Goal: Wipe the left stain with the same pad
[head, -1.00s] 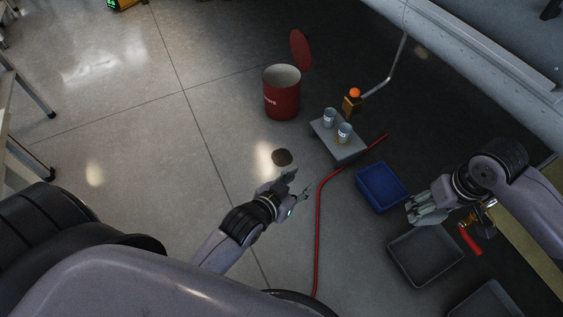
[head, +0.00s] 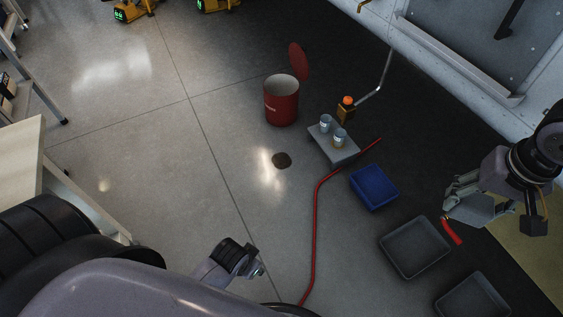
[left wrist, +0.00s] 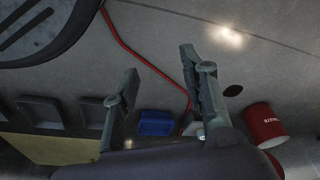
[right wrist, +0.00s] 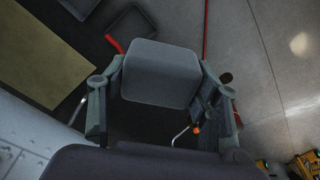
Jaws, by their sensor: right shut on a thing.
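A dark round stain (head: 281,160) lies on the grey floor in the middle of the head view, left of the red hose. It also shows in the left wrist view (left wrist: 233,90) and at the right in the right wrist view (right wrist: 226,78). It is the only stain I make out. My right gripper (head: 462,193) is shut on a grey pad (right wrist: 160,73), far right of the stain and above the floor near the trays. My left gripper (left wrist: 158,66) is open and empty in the left wrist view; its fingers are hard to see in the head view.
A red bin (head: 281,105) with its lid up stands behind the stain. A grey platform (head: 345,155) holds two cups (head: 340,137). A blue bin (head: 374,187), grey trays (head: 413,247) and a red hose (head: 315,235) lie at the right. The floor left of the stain is clear.

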